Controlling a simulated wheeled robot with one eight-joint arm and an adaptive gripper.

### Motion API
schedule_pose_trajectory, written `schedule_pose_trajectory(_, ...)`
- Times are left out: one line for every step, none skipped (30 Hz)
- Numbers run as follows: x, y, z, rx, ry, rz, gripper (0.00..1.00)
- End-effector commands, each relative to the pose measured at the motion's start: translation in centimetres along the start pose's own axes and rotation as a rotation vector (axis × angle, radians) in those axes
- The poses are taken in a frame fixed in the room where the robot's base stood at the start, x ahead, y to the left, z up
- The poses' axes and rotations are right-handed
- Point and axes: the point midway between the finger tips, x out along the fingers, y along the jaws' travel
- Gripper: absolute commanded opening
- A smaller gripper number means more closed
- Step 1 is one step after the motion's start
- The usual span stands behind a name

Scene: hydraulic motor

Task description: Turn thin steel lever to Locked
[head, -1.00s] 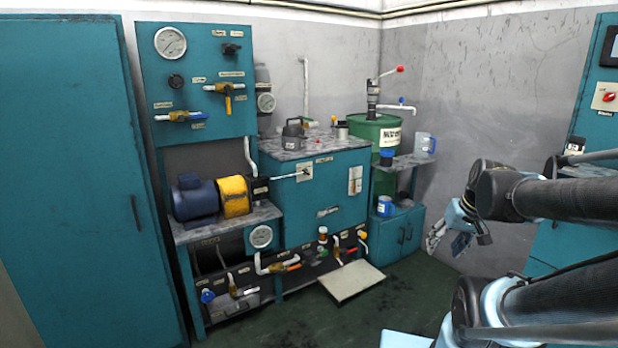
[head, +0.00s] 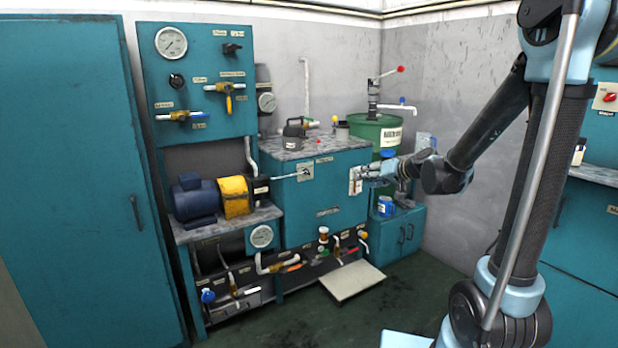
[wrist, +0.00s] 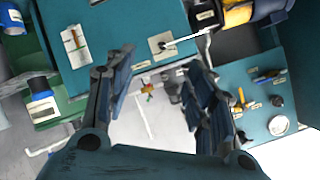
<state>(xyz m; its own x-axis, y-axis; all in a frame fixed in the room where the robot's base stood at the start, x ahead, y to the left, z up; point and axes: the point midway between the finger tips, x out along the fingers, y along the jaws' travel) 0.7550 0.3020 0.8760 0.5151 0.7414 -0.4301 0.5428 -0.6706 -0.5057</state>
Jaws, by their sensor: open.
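The thin steel lever (head: 288,176) sticks out to the left from a small pale plate (head: 305,173) on the front of the teal cabinet. In the wrist view the lever (wrist: 188,40) runs to the right from its plate (wrist: 157,42). The lettering around it is too small to read. My gripper (head: 356,176) is in front of the right part of the cabinet, to the right of the lever and apart from it. In the wrist view my gripper (wrist: 162,66) has its fingers spread, with nothing held between them.
A blue motor with a yellow coupling (head: 234,196) stands left of the lever. A green drum (head: 376,133) stands behind the arm at right. Pipes and valves (head: 290,262) run low along the front. A pale step plate (head: 351,281) lies below; the floor ahead is clear.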

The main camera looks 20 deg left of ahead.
Motion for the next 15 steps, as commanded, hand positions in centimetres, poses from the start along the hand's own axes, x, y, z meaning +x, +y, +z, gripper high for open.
schedule_pose_trajectory(1.5, -0.2, -0.6, 0.002, 0.022, -0.021, 0.5)
schedule_pose_trajectory(2.3, -0.4, -0.9, 0.005, 0.037, -0.032, 0.5)
schedule_pose_trajectory(3.3, -0.5, -1.4, 0.008, 0.058, -0.046, 0.5)
schedule_pose_trajectory(4.1, -0.6, -1.6, 0.011, 0.072, -0.058, 0.5)
schedule_pose_trajectory(4.9, -0.7, -1.9, 0.016, 0.088, -0.068, 0.5)
schedule_pose_trajectory(5.9, -0.8, -2.2, 0.02, 0.107, -0.081, 0.5)
schedule_pose_trajectory(6.7, -0.9, -2.5, 0.025, 0.122, -0.09, 0.5)
schedule_pose_trajectory(7.4, -1.0, -2.6, 0.03, 0.136, -0.1, 0.5)
schedule_pose_trajectory(8.4, -1.1, -2.8, 0.036, 0.156, -0.112, 0.5)
schedule_pose_trajectory(9.1, -1.1, -2.9, 0.042, 0.169, -0.12, 0.5)
schedule_pose_trajectory(9.9, -1.1, -3.1, 0.047, 0.184, -0.127, 0.5)
schedule_pose_trajectory(10.9, -1.1, -3.1, 0.055, 0.201, -0.138, 0.5)
schedule_pose_trajectory(11.6, -1.1, -3.2, 0.062, 0.215, -0.145, 0.5)
schedule_pose_trajectory(12.3, -1.1, -3.2, 0.068, 0.228, -0.152, 0.5)
schedule_pose_trajectory(13.3, -1.1, -3.2, 0.078, 0.246, -0.159, 0.5)
